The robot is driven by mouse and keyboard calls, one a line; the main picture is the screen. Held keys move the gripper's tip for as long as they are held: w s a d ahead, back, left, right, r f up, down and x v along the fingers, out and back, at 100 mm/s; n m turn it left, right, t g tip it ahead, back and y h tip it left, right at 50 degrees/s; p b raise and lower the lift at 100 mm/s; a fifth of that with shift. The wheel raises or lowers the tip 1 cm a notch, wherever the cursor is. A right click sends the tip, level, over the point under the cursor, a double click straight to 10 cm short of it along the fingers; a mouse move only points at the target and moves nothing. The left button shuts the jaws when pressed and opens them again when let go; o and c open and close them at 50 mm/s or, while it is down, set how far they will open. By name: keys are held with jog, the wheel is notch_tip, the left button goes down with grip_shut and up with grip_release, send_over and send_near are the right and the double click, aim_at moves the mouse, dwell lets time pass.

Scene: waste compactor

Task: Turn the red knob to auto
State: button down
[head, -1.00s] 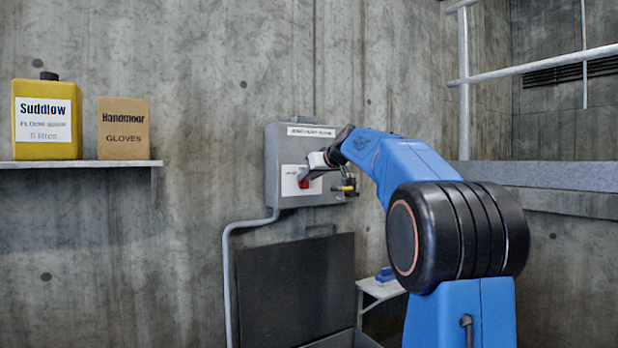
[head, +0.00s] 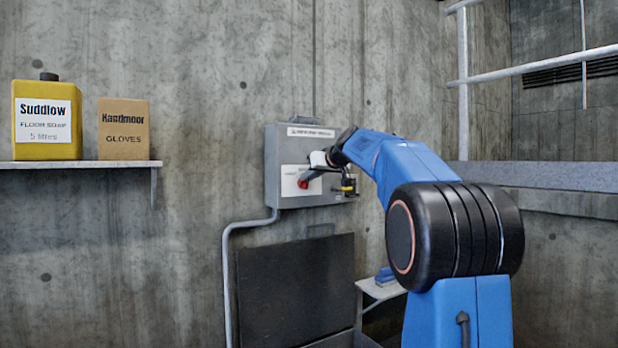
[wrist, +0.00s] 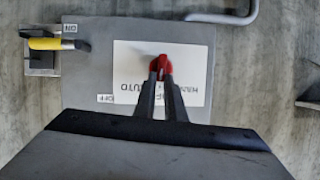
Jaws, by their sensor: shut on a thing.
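The red knob (head: 304,182) sits on the white label plate (head: 291,190) of a grey control box (head: 285,137) on the concrete wall. My gripper (head: 311,176) is at the knob and shut on it. In the wrist view the fingertips (wrist: 160,84) close around the red knob (wrist: 161,65). The plate's print is upside down there. "AUTO" reads to the left of the fingers, and the middle word is partly covered. "HAND" appears partly hidden to the right. I cannot tell exactly which word the knob points at.
A yellow-handled lever (wrist: 45,43) with ON and OFF labels sits beside the plate, close to my gripper. A dark panel (head: 297,290) stands below the box. A shelf (head: 60,165) at left holds a yellow soap jug (head: 47,119) and a gloves box (head: 123,129).

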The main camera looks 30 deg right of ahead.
jog(key=shift+d+f+m+y, duration=0.25)
jog(key=shift+m+y, duration=0.35)
jog(key=shift+m, duration=0.25)
jog(key=shift+d+f+m+y, duration=0.1)
jog(key=shift+d+m+y, duration=0.2)
jog(key=shift+m+y, duration=0.45)
jog(key=shift+d+f+m+y, duration=0.25)
jog(key=shift+m+y, duration=0.2)
jog(key=shift+m, duration=0.55)
jog(key=c, duration=1.8)
grip_release()
jog(key=shift+w, duration=0.15)
jog(key=shift+r, duration=0.1)
jog(key=v, duration=1.1)
jog(key=f+v, duration=0.1)
jog(key=v, duration=0.5)
jog(key=shift+s+r, duration=0.1)
jog(key=shift+s, duration=0.25)
